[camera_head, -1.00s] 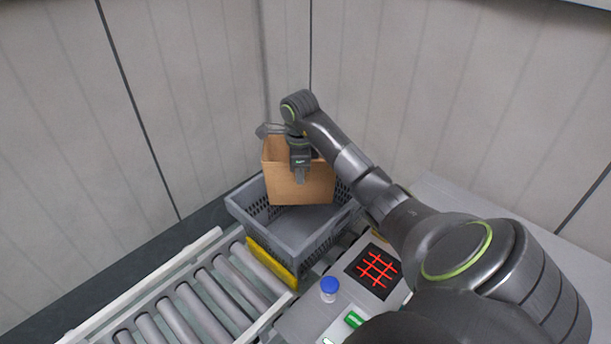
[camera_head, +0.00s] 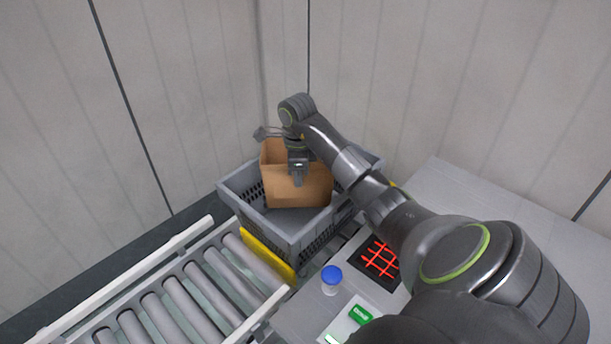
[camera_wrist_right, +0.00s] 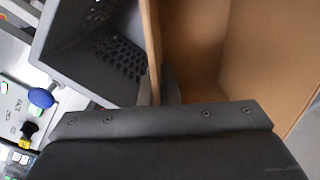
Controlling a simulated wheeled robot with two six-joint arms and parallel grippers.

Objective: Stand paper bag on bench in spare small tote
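The open-topped brown paper bag (camera_head: 315,192) is upright inside a grey small tote (camera_head: 300,232), toward its far side. In the right wrist view the bag (camera_wrist_right: 235,50) shows its open inside, and the tote (camera_wrist_right: 85,55) lies to its left. My right gripper (camera_head: 297,180) reaches down to the bag's near wall. In the right wrist view its fingers (camera_wrist_right: 163,85) are closed over that wall, one on each side. I cannot tell whether the bag's base touches the tote floor. My left gripper is not in view.
A roller conveyor (camera_head: 185,300) with a yellow bar (camera_head: 267,254) runs up to the tote's near side. A panel with a red-lined screen (camera_head: 380,262), a blue button (camera_head: 331,273) and a green button (camera_head: 360,314) stands at the right. Walls close off the back.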

